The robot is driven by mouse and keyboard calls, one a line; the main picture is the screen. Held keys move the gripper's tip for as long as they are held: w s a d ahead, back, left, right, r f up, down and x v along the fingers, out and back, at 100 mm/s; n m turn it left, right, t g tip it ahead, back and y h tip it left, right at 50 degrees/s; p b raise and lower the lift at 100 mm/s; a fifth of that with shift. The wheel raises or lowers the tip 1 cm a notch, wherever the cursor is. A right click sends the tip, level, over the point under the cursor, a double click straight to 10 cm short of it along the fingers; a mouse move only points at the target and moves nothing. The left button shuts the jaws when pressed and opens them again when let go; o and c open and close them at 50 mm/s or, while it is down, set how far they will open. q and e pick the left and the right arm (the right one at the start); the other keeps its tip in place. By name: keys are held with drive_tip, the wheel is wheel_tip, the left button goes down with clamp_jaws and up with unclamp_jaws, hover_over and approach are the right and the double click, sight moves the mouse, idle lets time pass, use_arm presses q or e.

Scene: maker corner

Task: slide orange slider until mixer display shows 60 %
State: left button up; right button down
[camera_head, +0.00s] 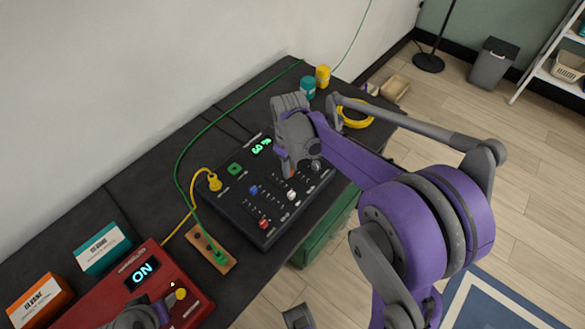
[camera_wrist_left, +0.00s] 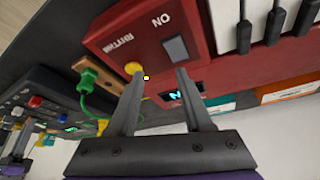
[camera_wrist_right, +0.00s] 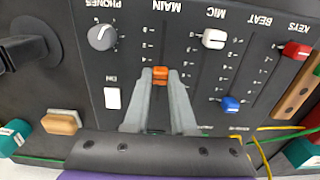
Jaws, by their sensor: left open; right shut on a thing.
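The black mixer (camera_head: 238,203) lies on the dark table. Its green display (camera_head: 262,146) seems to read about 63, but the digits are small and tilted. The orange slider (camera_wrist_right: 160,74) sits in the MAIN track in the right wrist view. My right gripper (camera_wrist_right: 160,79) is shut on it, one finger on each side. In the head view my right gripper (camera_head: 289,172) reaches down onto the mixer and mostly hides this slider. My left gripper (camera_wrist_left: 154,76) is open and empty, above the red keyboard box (camera_wrist_left: 118,40) by its yellow button (camera_wrist_left: 134,68).
The white MIC slider (camera_wrist_right: 214,39), blue BEAT slider (camera_wrist_right: 231,104) and red KEYS slider (camera_wrist_right: 296,49) stand beside the orange one. A grey PHONES knob (camera_wrist_right: 102,37) is on its other side. Green and yellow cables (camera_head: 184,150) run along the mixer's left. A wooden block (camera_head: 210,250) lies nearby.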

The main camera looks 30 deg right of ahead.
drive_tip(key=c, duration=0.7)
unclamp_jaws()
drive_tip(key=shift+r, duration=0.1)
use_arm(q)
drive_tip(key=shift+r+p, duration=0.6)
use_arm(e)
wheel_tip(320, 180, up, 11)
drive_tip(key=shift+f, duration=0.15)
use_arm(q)
drive_tip(key=r+p, duration=0.2)
drive_tip(key=r, duration=0.1)
drive_tip(key=shift+w+p, duration=0.35)
drive_tip(key=shift+p, duration=0.05)
drive_tip(key=shift+w+r+p, duration=0.25)
drive_tip(key=shift+r+p, duration=0.5)
drive_tip(key=shift+r, duration=0.2)
drive_tip(key=shift+w+r+p, duration=0.25)
drive_tip(key=shift+r+p, duration=0.45)
drive_tip(key=shift+r, duration=0.2)
use_arm(e)
drive_tip(key=shift+s+a+f+m+t, duration=0.15)
drive_tip(key=shift+s+a+m+t, duration=0.7)
drive_tip(key=shift+s, duration=2.2)
drive_tip(key=shift+s+a+f+m+t, duration=0.1)
drive_tip(key=shift+s+a+m+t, duration=0.8)
drive_tip(key=shift+s, duration=2.2)
drive_tip(key=shift+s+a+f+m+t, duration=0.15)
drive_tip(key=shift+s+a+m+t, duration=0.65)
drive_tip(key=shift+s, duration=2.25)
